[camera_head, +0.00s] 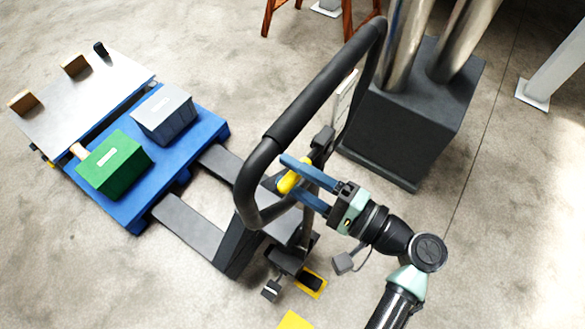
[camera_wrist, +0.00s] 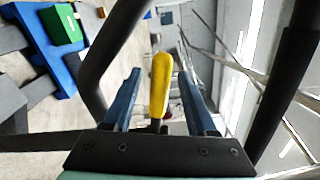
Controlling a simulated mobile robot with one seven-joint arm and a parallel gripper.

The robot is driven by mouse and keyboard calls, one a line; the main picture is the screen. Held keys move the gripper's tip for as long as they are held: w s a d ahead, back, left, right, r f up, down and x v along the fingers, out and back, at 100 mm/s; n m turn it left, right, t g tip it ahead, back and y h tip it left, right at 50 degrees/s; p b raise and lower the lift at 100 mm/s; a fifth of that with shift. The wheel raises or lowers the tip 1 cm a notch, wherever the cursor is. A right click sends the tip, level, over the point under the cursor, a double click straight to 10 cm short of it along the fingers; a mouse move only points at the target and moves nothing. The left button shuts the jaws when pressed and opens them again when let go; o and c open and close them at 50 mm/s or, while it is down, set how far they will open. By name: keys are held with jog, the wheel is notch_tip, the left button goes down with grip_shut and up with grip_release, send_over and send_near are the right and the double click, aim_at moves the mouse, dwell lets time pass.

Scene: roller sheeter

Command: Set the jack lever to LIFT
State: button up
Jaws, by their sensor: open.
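The jack lever has a yellow grip (camera_head: 290,181) and sits inside the black handle loop (camera_head: 318,92) of the pallet jack. My gripper (camera_head: 293,180) is open with its two blue fingers around the yellow grip. In the wrist view the yellow lever (camera_wrist: 160,84) stands between the fingers of my gripper (camera_wrist: 160,85), with gaps seen on both sides. The lever's lower end is partly hidden by the gripper. I cannot read any LIFT marking.
The jack's dark forks (camera_head: 190,226) run toward a blue pallet (camera_head: 190,150) bearing a green box (camera_head: 114,164) and a grey box (camera_head: 164,113). A dark block with metal pipes (camera_head: 410,110) stands behind the handle. The handle's bars pass close on both sides of my gripper.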

jog(key=shift+a, duration=0.15)
grip_shut()
dwell(1.4)
